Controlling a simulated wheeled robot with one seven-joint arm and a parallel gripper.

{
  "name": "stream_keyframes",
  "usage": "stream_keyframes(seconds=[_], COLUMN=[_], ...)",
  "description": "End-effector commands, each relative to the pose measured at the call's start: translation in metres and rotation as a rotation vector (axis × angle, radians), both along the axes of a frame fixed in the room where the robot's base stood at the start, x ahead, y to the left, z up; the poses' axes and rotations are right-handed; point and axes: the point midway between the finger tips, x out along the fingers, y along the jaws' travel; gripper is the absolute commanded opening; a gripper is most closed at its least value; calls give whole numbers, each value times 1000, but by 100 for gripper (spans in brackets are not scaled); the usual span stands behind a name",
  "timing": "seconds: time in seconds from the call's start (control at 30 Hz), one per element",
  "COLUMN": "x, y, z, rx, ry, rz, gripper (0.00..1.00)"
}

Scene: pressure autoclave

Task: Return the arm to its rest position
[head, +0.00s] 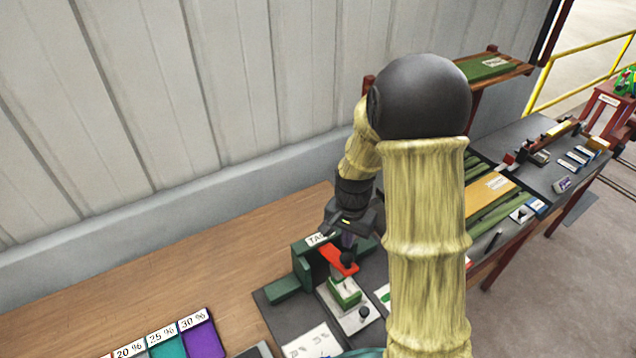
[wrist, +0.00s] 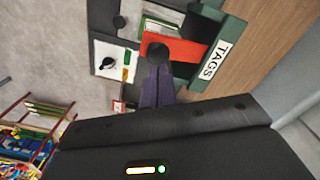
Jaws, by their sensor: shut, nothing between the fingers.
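My arm stands in the middle of the head view, bent at a dark round joint, with its end hanging down over the table. My gripper (head: 347,240) is just above a green holder marked TAGS (head: 290,286). In the wrist view, the purple fingers of my gripper (wrist: 157,75) are together with nothing between them. A red bar with a black knob (head: 338,262) is right by the fingertips. It also shows in the wrist view (wrist: 188,50). I cannot tell if the fingers touch it.
A green block on a pale plate (head: 345,292) stands in front of the holder. Colour cards marked with percentages (head: 200,338) lie at the lower left. A corrugated wall (head: 150,110) rises behind the wooden table (head: 190,270). A raised shelf (head: 490,70) stands at the back right.

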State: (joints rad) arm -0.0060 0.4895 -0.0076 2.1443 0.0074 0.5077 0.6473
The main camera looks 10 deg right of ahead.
Motion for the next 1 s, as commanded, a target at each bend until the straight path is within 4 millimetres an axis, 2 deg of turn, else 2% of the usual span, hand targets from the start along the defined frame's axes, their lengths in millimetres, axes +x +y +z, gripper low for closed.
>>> stream_keyframes(seconds=[0.27, 0.37, 0.73, 0.83, 1.0], x=[-9, -23, -102, -111, -114], y=[0, 0, 0, 0, 0], z=[3, 7, 17, 18, 20], rx=[0, -3, -62, -74, -77], ry=[-23, -55, -206, -222, -223], rz=[54, 144, 583, 639, 655], gripper=[0, 0, 0, 0, 0])
